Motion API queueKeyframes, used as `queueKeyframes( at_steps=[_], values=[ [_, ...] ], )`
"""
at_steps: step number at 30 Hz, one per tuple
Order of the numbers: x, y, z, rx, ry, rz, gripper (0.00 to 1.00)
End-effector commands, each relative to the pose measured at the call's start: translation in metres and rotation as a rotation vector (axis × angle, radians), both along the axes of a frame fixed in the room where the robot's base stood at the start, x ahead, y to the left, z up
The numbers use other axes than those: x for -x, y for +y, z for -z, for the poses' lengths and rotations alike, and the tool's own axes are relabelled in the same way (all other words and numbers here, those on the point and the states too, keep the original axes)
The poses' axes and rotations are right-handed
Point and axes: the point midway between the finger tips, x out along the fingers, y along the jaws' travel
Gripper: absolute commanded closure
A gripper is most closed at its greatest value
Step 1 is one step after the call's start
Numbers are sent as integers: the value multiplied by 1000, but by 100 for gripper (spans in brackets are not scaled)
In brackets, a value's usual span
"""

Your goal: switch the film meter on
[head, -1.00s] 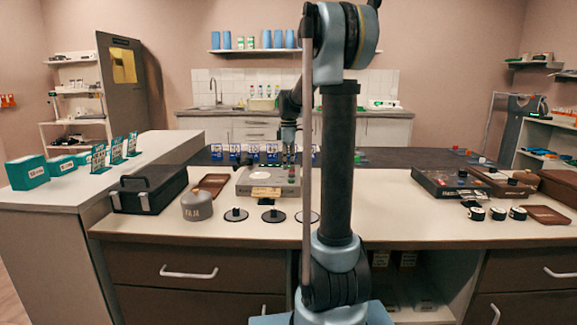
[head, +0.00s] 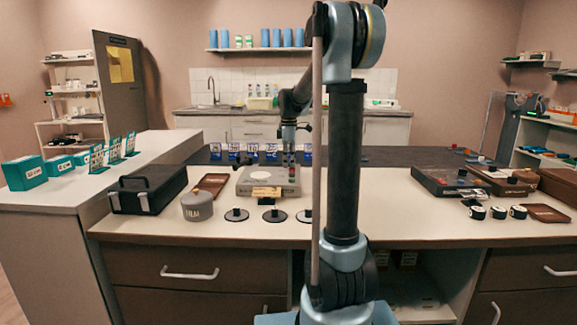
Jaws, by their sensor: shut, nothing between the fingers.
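The grey box-shaped device on the counter looks like the film meter (head: 257,184). It has a yellowish label on its front edge and small coloured parts at its right side. My gripper (head: 291,160) points down over the right side of this device, at its small controls. It is shut and looks empty. Whether the fingertips touch a control is too small to tell. Any switch position or lit display cannot be made out.
A black case (head: 148,189), a brown tray (head: 210,186) and a grey canister (head: 197,206) stand left of the device. Black discs (head: 237,214) lie in front. Blue-labelled cards (head: 234,152) stand behind. A dark flat case (head: 447,182) lies at the right.

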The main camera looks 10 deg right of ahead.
Motion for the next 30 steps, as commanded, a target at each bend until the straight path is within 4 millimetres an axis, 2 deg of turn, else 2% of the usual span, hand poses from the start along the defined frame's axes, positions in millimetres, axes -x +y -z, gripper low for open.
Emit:
queueKeyframes(
  at_steps=[9,14,30],
  values=[
    [0,0,-1,0,0,0,100],
    [1,1,-11,0,0,-1,100],
    [12,5,-105,0,1,-3,100]
  ],
)
